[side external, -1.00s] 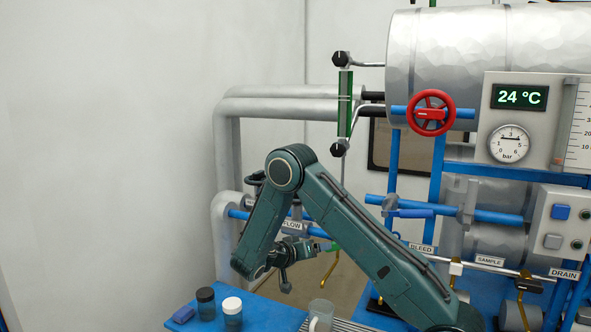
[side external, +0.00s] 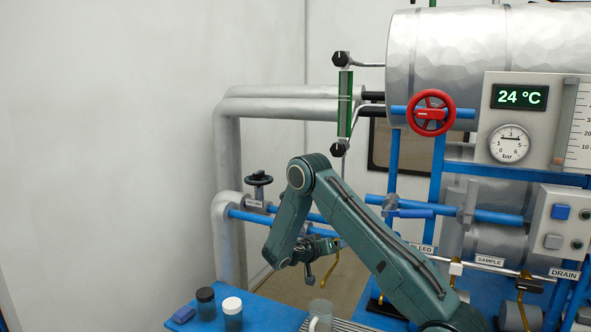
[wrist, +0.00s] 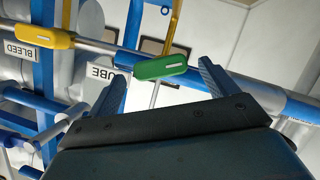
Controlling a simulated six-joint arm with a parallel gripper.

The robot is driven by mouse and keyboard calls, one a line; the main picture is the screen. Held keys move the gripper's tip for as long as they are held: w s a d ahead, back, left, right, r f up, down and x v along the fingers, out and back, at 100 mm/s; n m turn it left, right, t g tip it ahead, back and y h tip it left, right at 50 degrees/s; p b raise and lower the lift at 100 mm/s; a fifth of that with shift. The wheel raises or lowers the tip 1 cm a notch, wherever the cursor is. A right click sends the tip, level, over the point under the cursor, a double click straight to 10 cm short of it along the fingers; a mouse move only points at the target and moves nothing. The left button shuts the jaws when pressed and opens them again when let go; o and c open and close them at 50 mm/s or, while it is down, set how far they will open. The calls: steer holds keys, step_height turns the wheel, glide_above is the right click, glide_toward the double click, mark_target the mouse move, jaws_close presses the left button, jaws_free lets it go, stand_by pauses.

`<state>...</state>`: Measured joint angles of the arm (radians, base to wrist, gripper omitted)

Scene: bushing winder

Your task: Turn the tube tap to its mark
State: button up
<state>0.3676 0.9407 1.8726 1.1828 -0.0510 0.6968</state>
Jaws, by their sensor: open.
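The tube tap has a green lever handle (wrist: 160,67) with a white line on it, in the upper middle of the wrist view. A partly covered label ending in "UBE" (wrist: 103,75) is beside it. My gripper (wrist: 162,72) is open, with one blue finger to each side of the green handle in the picture. I cannot tell whether either finger touches it. In the side view my gripper (side external: 338,243) is low at centre, by a brass spout (side external: 331,269). The tap's handle is mostly hidden there. I cannot make out its mark.
A yellow bleed tap handle (wrist: 45,37) is to the left in the wrist view. Blue pipes and frame posts surround the taps.

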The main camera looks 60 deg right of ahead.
steer(key=shift+x, duration=1.15)
steer(key=c, duration=1)
steer(key=shift+s+m+t, duration=0.1)
steer(key=shift+m+t, duration=1.2)
steer(key=shift+m, duration=0.6)
steer(key=o, duration=1)
